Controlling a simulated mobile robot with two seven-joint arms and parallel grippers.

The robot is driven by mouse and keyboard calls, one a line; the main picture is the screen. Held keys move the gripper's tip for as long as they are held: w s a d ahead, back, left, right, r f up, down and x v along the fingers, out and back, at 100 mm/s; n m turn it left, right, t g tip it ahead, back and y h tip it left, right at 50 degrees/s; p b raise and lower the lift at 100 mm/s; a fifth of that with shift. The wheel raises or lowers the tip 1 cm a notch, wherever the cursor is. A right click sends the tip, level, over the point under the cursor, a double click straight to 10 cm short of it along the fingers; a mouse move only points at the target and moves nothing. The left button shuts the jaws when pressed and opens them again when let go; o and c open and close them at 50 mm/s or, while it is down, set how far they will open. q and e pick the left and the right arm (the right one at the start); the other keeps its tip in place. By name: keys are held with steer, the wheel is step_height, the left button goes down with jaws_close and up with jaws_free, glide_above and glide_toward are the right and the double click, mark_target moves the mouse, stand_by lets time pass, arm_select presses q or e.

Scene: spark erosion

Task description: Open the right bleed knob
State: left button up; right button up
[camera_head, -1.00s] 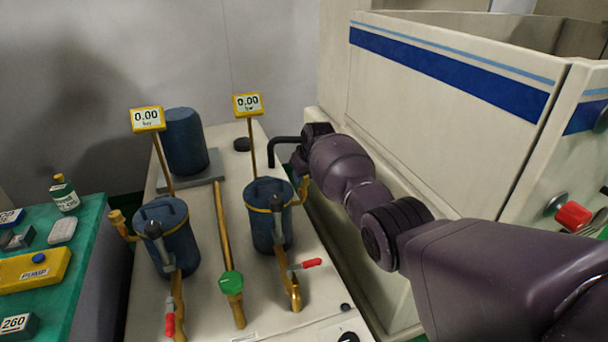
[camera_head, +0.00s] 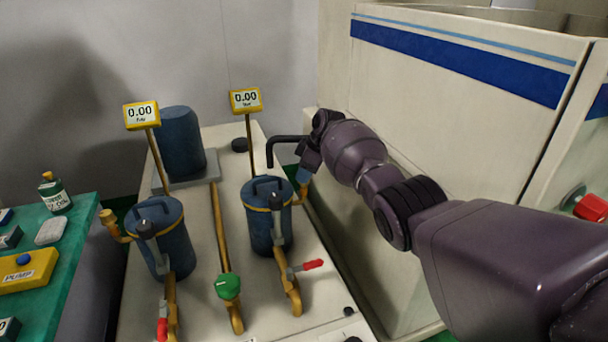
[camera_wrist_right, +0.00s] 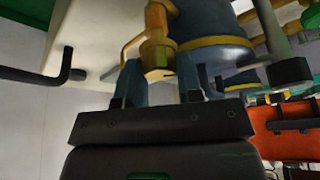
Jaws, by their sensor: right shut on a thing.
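The right blue filter housing (camera_head: 268,228) stands on the pale bench, with a brass side pipe on its right that ends in the right bleed knob. In the right wrist view this brass knob (camera_wrist_right: 157,52) lies between the two blue finger pads. My right gripper (camera_head: 303,175) is shut on the knob; it also shows in the right wrist view (camera_wrist_right: 159,75). In the head view the pads largely hide the knob. The left filter housing (camera_head: 160,235) has a like brass knob (camera_head: 107,216). My left gripper is not in view.
Yellow displays on the left (camera_head: 141,115) and right (camera_head: 245,100) both read 0.00. A black bent rod (camera_head: 277,143) shows beside my right gripper. The red-handled valve (camera_head: 312,264) and green knob (camera_head: 228,286) stand in front. A cream machine wall (camera_head: 440,110) is close on the right.

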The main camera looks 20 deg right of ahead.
steer(key=shift+n, duration=0.4)
steer(key=o, duration=0.9)
steer(key=shift+c, duration=0.2)
steer(key=shift+o, duration=0.3)
steer(key=shift+r, duration=0.1)
